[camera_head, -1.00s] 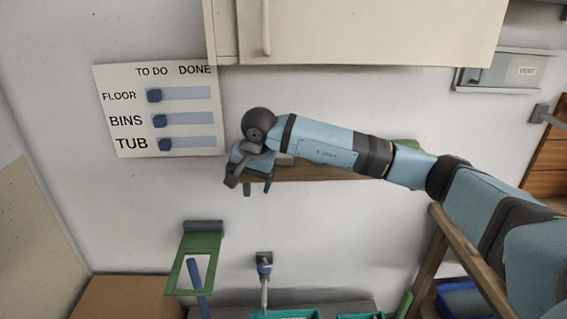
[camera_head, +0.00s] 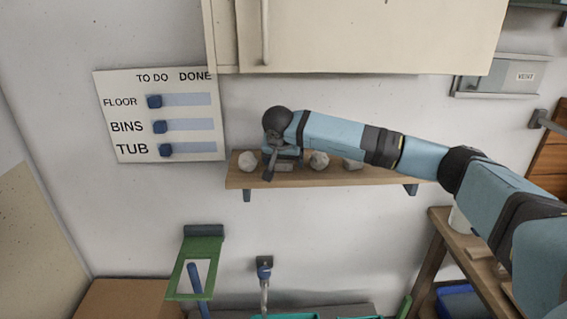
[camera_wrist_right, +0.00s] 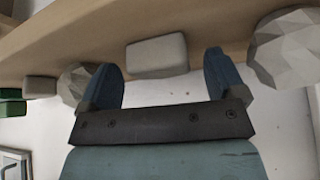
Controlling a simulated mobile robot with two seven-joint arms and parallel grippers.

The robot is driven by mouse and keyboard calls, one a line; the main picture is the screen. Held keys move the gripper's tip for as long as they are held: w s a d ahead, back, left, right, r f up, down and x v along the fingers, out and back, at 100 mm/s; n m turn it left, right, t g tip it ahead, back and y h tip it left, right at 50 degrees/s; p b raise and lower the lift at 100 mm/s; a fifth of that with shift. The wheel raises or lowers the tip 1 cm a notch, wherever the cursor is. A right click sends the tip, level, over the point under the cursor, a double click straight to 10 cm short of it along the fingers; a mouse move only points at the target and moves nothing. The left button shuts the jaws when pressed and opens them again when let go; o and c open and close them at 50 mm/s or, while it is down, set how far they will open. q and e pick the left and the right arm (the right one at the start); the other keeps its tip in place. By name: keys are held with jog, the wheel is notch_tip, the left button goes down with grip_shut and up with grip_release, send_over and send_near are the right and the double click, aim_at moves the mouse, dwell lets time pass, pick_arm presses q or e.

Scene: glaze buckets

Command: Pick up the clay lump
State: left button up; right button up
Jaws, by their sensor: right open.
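Several pale grey lumps stand in a row on a wooden wall shelf (camera_head: 385,182). In the head view these are a faceted round lump (camera_head: 248,161) at the left, a small block-shaped lump (camera_head: 284,167), another round lump (camera_head: 319,161) and a block (camera_head: 352,164). I cannot tell which is the clay lump. My right gripper (camera_head: 280,160) is open and empty at the shelf. In the right wrist view its spread fingers (camera_wrist_right: 161,62) point at the block-shaped lump (camera_wrist_right: 157,55), which lies beyond and between them. A round lump shows beyond each side (camera_wrist_right: 285,50) (camera_wrist_right: 75,82).
A cabinet (camera_head: 360,35) hangs above the shelf. A sign board (camera_head: 160,116) is on the wall to the left. A green item (camera_wrist_right: 12,103) shows at the wrist view's left edge. A wooden rack (camera_head: 430,255) stands lower right.

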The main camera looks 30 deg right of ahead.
jog(key=c, duration=1)
jog(key=shift+r, duration=0.1)
jog(key=shift+c, duration=0.2)
